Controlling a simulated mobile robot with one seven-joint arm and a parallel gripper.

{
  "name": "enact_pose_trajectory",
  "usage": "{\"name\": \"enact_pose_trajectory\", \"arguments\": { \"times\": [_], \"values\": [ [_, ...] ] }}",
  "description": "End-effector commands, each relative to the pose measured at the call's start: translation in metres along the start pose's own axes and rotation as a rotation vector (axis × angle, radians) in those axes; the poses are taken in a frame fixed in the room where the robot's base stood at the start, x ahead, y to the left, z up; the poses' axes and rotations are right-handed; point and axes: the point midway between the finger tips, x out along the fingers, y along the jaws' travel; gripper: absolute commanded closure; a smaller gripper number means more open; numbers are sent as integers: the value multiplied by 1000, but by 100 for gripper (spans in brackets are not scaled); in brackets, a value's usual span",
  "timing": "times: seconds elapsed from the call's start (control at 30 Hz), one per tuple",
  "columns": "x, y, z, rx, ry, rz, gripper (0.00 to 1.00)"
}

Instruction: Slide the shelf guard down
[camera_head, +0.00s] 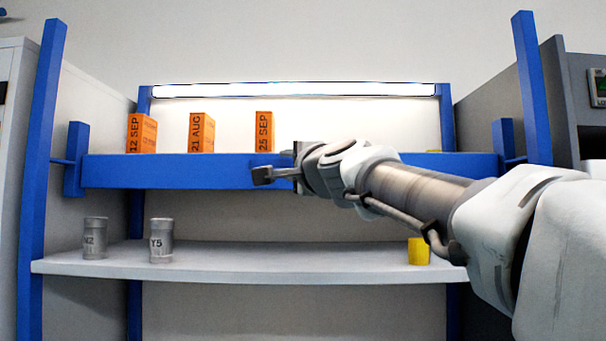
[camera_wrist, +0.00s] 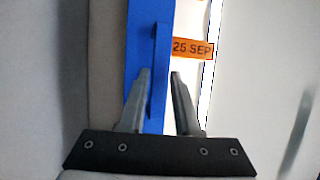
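The shelf guard (camera_head: 180,171) is a long blue bar running level across the front of the upper shelf. In the wrist view the guard (camera_wrist: 144,35) runs upright, with a narrow blue strip like a handle (camera_wrist: 159,60) on it. My gripper (camera_head: 262,175) is in front of the guard, near its middle. In the wrist view my gripper (camera_wrist: 160,74) is open, with one finger on each side of the strip. Gaps show beside the strip, and I cannot tell whether either finger touches it. My arm hides part of the guard's right half.
Orange boxes stand behind the guard, among them "25 SEP" (camera_head: 264,131) and "21 AUG" (camera_head: 202,132). Two metal cans (camera_head: 161,241) and a yellow block (camera_head: 418,251) stand on the lower white shelf (camera_head: 290,262). Blue posts (camera_head: 42,160) flank the rack. The lower shelf's middle is clear.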

Motion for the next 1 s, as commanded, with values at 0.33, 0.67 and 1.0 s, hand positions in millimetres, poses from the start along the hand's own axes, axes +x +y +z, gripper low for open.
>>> {"name": "enact_pose_trajectory", "arguments": {
  "times": [0.33, 0.67, 1.0],
  "values": [
    [-72, 0, 0, 0, 2, -3, 68],
    [-125, 0, 0, 0, 1, -2, 68],
    [-138, 0, 0, 2, 1, 0, 68]
  ]
}}
